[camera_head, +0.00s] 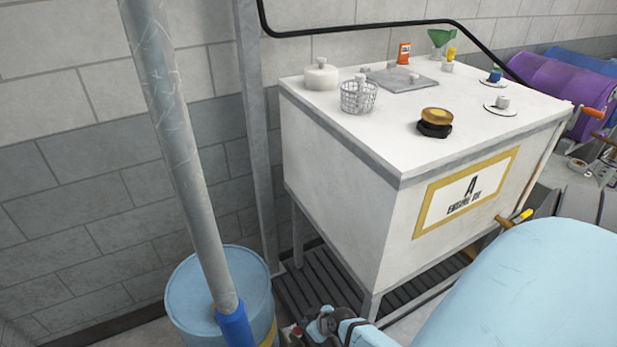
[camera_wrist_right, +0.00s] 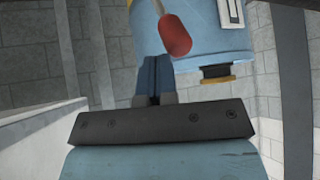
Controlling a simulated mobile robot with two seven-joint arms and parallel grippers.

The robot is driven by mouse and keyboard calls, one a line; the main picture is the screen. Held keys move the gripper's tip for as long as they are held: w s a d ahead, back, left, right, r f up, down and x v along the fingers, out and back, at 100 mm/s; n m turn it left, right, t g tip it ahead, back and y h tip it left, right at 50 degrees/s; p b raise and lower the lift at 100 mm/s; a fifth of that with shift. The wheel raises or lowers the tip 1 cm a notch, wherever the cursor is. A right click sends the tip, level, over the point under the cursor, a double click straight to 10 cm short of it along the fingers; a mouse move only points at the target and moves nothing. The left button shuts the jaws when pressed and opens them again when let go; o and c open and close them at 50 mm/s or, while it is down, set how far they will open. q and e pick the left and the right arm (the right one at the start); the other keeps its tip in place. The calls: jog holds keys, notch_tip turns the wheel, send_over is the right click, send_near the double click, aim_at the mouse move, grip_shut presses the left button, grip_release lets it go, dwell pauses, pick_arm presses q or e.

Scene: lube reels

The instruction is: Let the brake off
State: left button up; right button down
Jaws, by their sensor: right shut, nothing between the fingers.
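In the right wrist view my right gripper (camera_wrist_right: 154,62) has its two blue fingers shut together with nothing between them. A red grip (camera_wrist_right: 175,35) on a thin pale lever shows just beyond and right of the fingertips; I cannot tell whether they touch. I cannot tell for certain that this lever is the brake. In the head view an orange-red handle (camera_head: 593,112) sticks out at the tank's far right corner, apart from dark and pale blue parts at the bottom edge. No left gripper shows.
A white tank (camera_head: 340,205) marked A, engine oil, stands on a dark slatted base. A yellow-handled valve (camera_head: 521,216) sticks out from its front. A blue drum (camera_head: 190,292) stands at the left, beside a grey pole (camera_head: 172,120).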

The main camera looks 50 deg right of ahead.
jog(key=v, duration=1.4)
jog(key=shift+a, duration=0.15)
